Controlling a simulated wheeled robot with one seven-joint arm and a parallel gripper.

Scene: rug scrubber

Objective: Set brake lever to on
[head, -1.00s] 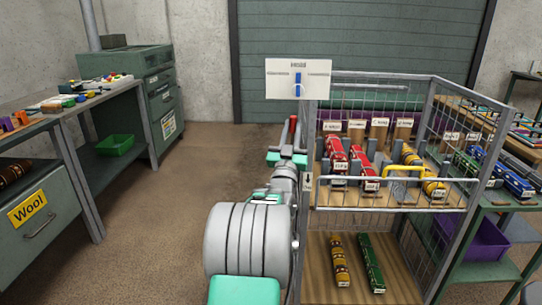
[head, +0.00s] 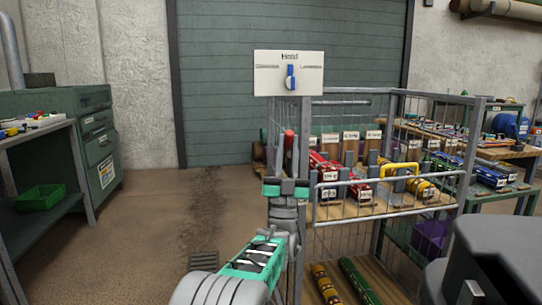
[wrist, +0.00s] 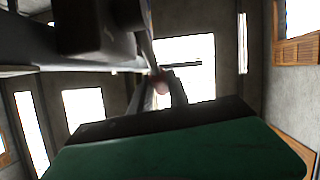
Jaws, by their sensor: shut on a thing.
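The brake lever (head: 288,141), with a red grip on a grey bar, stands near upright at the front left corner of the wire cart. My gripper (head: 287,187), with green fingers, is shut on the lever below its red grip. In the wrist view, a blurred reddish tip (wrist: 160,82) shows beyond the large green finger. A white sign (head: 268,74) above the cart reads "Hold" at the top. Its blue pointer (head: 290,76) is upright, and the small side labels are not legible. The lever's lower end is hidden behind my gripper.
The wire cart (head: 345,209) holds red and yellow rolls on its upper deck and more rolls below. A green drawer cabinet (head: 70,120) and a green bin (head: 40,197) are at the left. Floor (head: 160,215) between them is clear.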

